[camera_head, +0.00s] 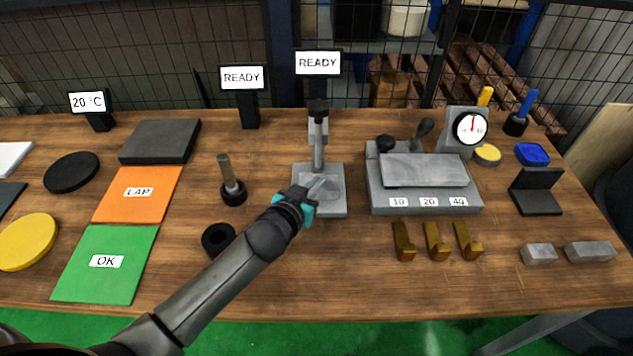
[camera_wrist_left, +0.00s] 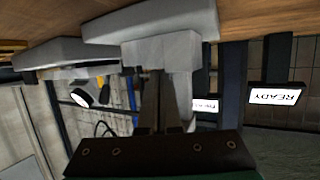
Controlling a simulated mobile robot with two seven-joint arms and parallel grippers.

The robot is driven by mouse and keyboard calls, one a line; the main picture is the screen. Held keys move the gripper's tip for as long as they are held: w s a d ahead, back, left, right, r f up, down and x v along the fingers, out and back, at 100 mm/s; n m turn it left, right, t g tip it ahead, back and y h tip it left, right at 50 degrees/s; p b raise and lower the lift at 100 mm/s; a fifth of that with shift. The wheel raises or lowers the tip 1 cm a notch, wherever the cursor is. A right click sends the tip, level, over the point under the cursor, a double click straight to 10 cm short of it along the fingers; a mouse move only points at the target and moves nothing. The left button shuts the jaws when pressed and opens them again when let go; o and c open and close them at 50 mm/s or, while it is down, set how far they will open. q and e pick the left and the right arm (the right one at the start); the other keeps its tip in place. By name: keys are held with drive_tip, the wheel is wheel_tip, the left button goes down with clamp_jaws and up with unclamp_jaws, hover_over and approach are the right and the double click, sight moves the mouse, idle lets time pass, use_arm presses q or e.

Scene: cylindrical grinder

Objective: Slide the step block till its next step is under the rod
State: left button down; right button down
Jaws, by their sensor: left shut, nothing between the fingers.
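The grey stand (camera_head: 333,202) is a flat base with an upright column and a dark-topped head (camera_head: 318,122). The pale grey step block (camera_wrist_left: 160,48) shows in the left wrist view just ahead of my fingertips, against the stand base (camera_wrist_left: 150,22). In the head view, the step block is small and partly hidden by my gripper. My left gripper (camera_head: 317,187) is shut and empty, low over the front of the stand base; I cannot tell whether it touches the block. The rod's tip above the block is not clear. My right gripper is not in view.
A dark post (camera_head: 232,190) and a black ring (camera_head: 218,238) are left of the stand. A grey fixture (camera_head: 425,200) marked 10, 20, 40 stands close on the right, with brass pieces (camera_head: 436,242) before it.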

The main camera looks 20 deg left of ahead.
use_arm(q)
drive_tip(key=shift+s+r+p, duration=0.15)
drive_tip(key=shift+r+p, duration=0.25)
drive_tip(key=shift+p, duration=0.4)
drive_tip(key=shift+a+p, duration=0.1)
drive_tip(key=shift+p, duration=0.25)
drive_tip(key=s, duration=0.3)
drive_tip(key=s+a, duration=0.1)
drive_tip(key=s, duration=0.6)
drive_tip(key=shift+a+p, duration=0.2)
drive_tip(key=shift+p, duration=0.15)
drive_tip(key=shift+s+a, duration=0.15)
drive_tip(key=shift+s, duration=0.8)
